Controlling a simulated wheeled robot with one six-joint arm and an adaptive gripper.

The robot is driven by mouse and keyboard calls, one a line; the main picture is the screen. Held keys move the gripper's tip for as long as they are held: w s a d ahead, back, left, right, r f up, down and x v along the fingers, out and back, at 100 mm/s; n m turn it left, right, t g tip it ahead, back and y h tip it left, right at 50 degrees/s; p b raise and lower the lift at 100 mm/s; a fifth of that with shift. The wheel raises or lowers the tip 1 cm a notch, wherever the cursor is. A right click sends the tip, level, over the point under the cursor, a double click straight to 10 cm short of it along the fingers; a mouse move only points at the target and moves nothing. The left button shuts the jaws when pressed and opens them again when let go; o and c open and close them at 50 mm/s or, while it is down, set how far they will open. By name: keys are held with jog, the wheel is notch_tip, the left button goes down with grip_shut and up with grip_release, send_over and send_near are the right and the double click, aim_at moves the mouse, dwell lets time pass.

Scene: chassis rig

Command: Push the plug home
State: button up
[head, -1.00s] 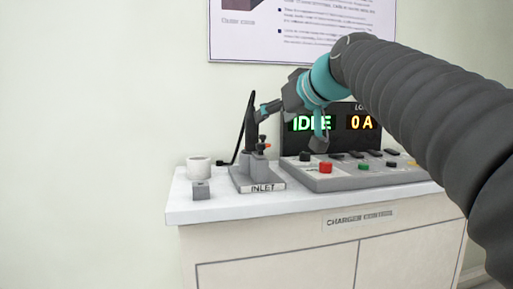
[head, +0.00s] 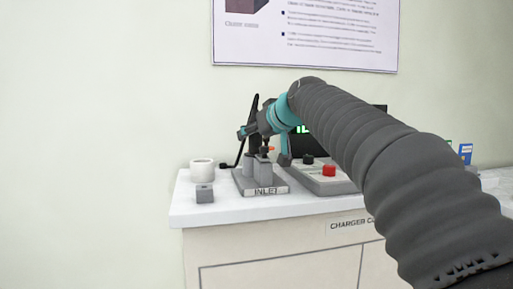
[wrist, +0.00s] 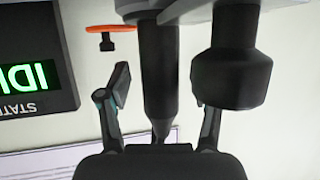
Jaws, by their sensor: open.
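The inlet stand (head: 262,190), a grey base with upright blocks and an INLET label, sits on the white counter. Dark parts of the plug show above it, largely hidden by my gripper, with a black cable curving down at the left. I cannot tell how deep the plug sits. My gripper (head: 248,132) is over the top of the stand. In the wrist view my gripper (wrist: 160,105) is open, and a dark cylindrical shaft (wrist: 159,65) shows between its fingers. A wider black cylinder (wrist: 232,75) is beside it at the right.
An orange piece with a black knob (wrist: 108,40) is close to the left finger. A grey button panel with a red button (head: 329,171) and a display (wrist: 30,70) stand at the right. A white cup (head: 202,170) and small grey block (head: 204,194) are at the left.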

jog(key=shift+w+a, duration=0.1)
jog(key=shift+w, duration=0.05)
grip_shut()
